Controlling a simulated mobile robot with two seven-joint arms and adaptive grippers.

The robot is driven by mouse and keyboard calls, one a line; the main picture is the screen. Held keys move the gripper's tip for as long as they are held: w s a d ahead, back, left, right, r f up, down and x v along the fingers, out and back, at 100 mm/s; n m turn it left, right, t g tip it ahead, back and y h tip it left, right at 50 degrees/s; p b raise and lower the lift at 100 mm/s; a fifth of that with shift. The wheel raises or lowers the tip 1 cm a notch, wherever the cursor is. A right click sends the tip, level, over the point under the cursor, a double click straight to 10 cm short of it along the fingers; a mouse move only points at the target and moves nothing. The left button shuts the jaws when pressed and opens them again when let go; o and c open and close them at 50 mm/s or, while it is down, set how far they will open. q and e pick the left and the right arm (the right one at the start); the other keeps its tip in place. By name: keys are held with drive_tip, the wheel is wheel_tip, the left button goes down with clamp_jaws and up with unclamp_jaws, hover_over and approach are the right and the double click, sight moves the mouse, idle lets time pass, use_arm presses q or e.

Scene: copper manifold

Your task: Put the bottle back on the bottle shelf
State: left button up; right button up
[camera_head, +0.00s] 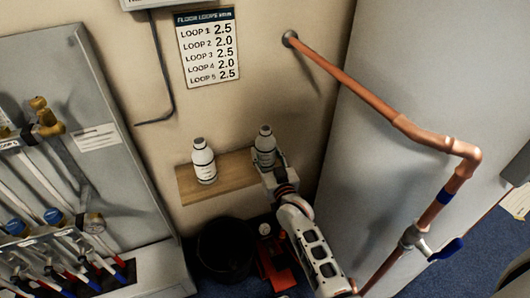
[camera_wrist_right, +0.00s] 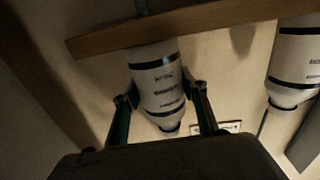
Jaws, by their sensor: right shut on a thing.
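A white bottle (camera_head: 265,146) with a dark cap is upright at the right end of the wooden bottle shelf (camera_head: 232,170). My right gripper (camera_head: 276,172) is shut on it from the front. The right wrist view is upside down and shows the held bottle (camera_wrist_right: 158,80) between the two fingers (camera_wrist_right: 163,92), its base at the shelf edge (camera_wrist_right: 190,24). I cannot tell whether the base rests on the board or is just above it. My left gripper is not in view.
A second white bottle (camera_head: 203,162) stands on the shelf's left part, apart from the held one. A black bucket (camera_head: 224,250) and a red object (camera_head: 274,262) are below. A copper pipe (camera_head: 365,95) runs to the right; a grey manifold cabinet (camera_head: 95,150) stands left.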

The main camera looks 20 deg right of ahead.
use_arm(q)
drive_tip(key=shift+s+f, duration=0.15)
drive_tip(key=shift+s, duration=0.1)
use_arm(e)
drive_tip(key=o, duration=1.2)
drive_tip(key=shift+s+r, duration=0.1)
drive_tip(key=shift+r, duration=0.1)
drive_tip(key=shift+s, duration=0.4)
use_arm(q)
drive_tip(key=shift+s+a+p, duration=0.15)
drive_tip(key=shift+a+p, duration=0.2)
drive_tip(key=shift+p, duration=0.9)
use_arm(e)
drive_tip(key=s, duration=1.1)
drive_tip(key=shift+a, duration=0.3)
